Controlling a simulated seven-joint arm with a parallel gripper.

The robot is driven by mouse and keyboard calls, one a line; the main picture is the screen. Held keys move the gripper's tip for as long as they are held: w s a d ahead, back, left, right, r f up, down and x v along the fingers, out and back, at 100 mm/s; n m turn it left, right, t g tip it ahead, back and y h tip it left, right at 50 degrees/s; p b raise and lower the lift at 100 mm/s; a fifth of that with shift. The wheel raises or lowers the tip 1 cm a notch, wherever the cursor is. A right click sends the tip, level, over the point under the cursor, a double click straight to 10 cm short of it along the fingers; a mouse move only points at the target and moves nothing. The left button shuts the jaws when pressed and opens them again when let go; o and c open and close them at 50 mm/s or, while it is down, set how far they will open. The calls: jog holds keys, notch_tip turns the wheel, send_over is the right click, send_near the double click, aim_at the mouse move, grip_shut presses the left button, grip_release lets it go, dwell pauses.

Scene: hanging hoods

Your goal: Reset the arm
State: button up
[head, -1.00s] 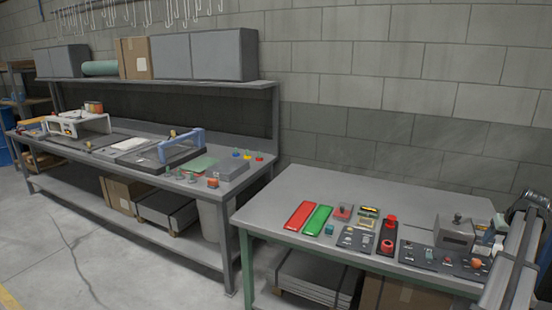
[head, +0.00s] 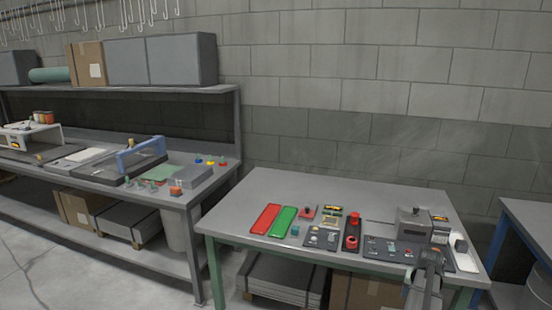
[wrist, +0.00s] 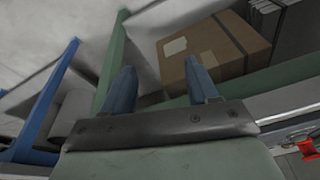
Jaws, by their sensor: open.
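In the wrist view, my gripper (wrist: 162,80) is open, with its two blue-grey fingers apart and nothing between them. It is near the green edge of a table, with a cardboard box (wrist: 215,60) and floor visible beyond the fingers. In the head view, part of my arm (head: 428,265) shows at the lower right, in front of the control panels on the green-legged table (head: 340,190). I cannot make out the fingers there.
The table holds a red plate (head: 265,219), a green plate (head: 283,222), a red button unit (head: 352,232) and a grey box device (head: 413,224). A blue-framed table (head: 530,225) stands at the right. A long bench (head: 215,178) is at the left. The green-legged table's back is clear.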

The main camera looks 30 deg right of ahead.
jog(key=a+f+n+g+y, duration=0.2)
jog(key=a+f, duration=0.8)
jog(key=a, duration=0.5)
jog(key=a+f+n+g+y, duration=0.1)
jog(key=a+f+n, duration=0.1)
jog(key=a+f, duration=1.1)
jog(key=s+a+f+n+g, duration=0.2)
jog(key=s+a, duration=0.3)
jog(key=a, duration=0.5)
jog(key=s+a+f+n+g, duration=0.2)
jog(key=s+a+f, duration=0.2)
jog(key=a, duration=0.6)
jog(key=s+a+f+n+g, duration=0.1)
jog(key=s+a+f+n, duration=0.2)
jog(key=s+a, duration=0.4)
jog(key=a+f, duration=0.1)
jog(key=a, duration=0.2)
jog(key=shift+s+a+g+h, duration=0.25)
jog(key=shift+s+g+h, duration=0.05)
jog(key=shift+s+g, duration=0.1)
jog(key=shift+a+n, duration=0.4)
jog(key=shift+a, duration=0.2)
